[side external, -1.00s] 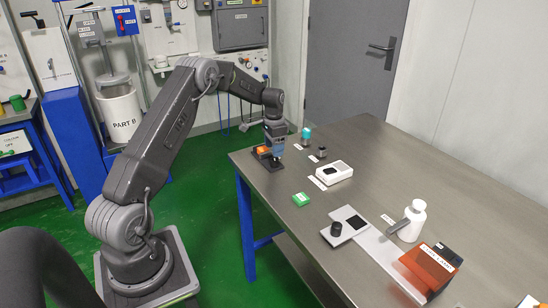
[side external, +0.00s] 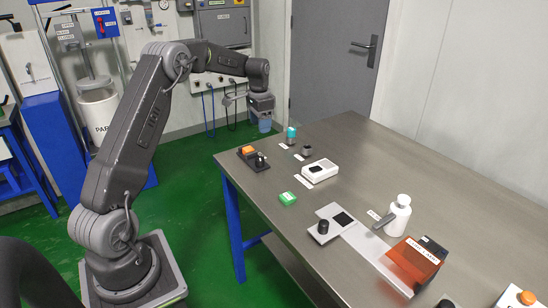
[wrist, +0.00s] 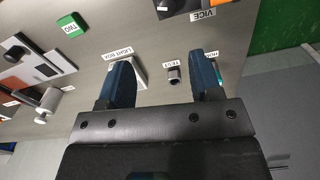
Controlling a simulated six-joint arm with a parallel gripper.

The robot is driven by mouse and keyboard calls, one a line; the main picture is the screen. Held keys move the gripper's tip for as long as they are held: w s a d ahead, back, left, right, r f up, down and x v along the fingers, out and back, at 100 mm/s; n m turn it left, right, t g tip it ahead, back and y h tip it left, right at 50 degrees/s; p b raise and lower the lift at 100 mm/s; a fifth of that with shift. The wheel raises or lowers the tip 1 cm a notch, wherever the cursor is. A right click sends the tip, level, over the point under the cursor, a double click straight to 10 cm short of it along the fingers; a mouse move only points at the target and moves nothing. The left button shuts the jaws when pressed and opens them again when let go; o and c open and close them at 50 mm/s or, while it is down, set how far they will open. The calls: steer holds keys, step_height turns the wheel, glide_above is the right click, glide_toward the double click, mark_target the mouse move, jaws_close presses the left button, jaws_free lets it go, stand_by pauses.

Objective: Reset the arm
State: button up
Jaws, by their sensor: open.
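My gripper (side external: 264,122) is raised above the far-left end of the table, clear of everything on it. In the wrist view the two blue fingers of my gripper (wrist: 165,68) are well apart with nothing held between them. The vice (side external: 254,158), a black base with an orange block, sits at the table's left edge below my gripper. It shows partly at the top of the wrist view (wrist: 180,5).
The metal table (side external: 345,150) carries a teal item (side external: 291,133), a small dark cylinder (side external: 306,150), a white light box (side external: 320,170), a green block (side external: 288,198), a plate with a black knob (side external: 323,228), a white bottle (side external: 401,213) and a translucent orange box (side external: 418,258).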

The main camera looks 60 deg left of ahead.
steer(key=s+d+r+t, duration=0.1)
steer(key=s+d+r, duration=0.5)
steer(key=d, duration=0.4)
steer(key=s+d+r+t, duration=0.1)
steer(key=s+d+r, duration=0.3)
steer(key=d+r, duration=0.5)
steer(key=s+d+f+t, duration=0.1)
steer(key=s+d, duration=0.5)
steer(key=s, duration=0.2)
steer(key=s+d+f+n+t, duration=0.1)
steer(key=s+d+f+t, duration=0.1)
steer(key=s+d, duration=0.4)
steer(key=shift+s+d+f, duration=0.2)
steer(key=shift+s+f, duration=0.05)
steer(key=shift+s, duration=1.5)
